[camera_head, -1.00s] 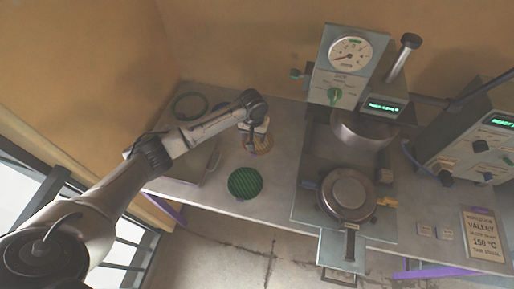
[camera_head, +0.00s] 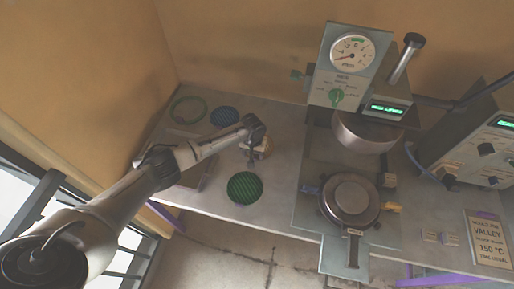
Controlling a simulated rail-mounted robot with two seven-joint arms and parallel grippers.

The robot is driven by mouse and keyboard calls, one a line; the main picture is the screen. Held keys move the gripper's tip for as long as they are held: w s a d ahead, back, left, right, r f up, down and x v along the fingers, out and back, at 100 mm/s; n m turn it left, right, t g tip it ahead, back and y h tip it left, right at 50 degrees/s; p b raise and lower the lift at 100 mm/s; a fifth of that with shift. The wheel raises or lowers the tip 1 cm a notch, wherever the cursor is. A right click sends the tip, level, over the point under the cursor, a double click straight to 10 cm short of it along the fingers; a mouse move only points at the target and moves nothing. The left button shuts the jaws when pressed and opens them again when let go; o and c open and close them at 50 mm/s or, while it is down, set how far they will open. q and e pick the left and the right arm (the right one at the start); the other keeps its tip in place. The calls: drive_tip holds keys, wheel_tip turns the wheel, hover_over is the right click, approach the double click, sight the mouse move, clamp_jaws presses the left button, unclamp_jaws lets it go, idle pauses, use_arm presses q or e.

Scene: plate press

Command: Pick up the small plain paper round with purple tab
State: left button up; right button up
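My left gripper (camera_head: 256,157) points down over the table behind the green striped disc (camera_head: 245,188). A small tan round (camera_head: 265,148) shows partly beside and beneath it; the gripper hides the rest. I cannot make out a purple tab on it. I cannot tell whether the fingers are apart or closed, or whether they touch the round. My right gripper is not in view.
A blue round (camera_head: 224,116) and a green ring (camera_head: 187,110) lie at the back left of the table. The press (camera_head: 349,198) stands right of the gripper, with its gauge panel (camera_head: 350,57) behind. A sign (camera_head: 488,240) lies at the right.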

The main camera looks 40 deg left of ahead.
use_arm(q)
drive_tip(key=shift+f, duration=1.2)
drive_tip(key=c, duration=1)
drive_tip(key=shift+r, duration=0.1)
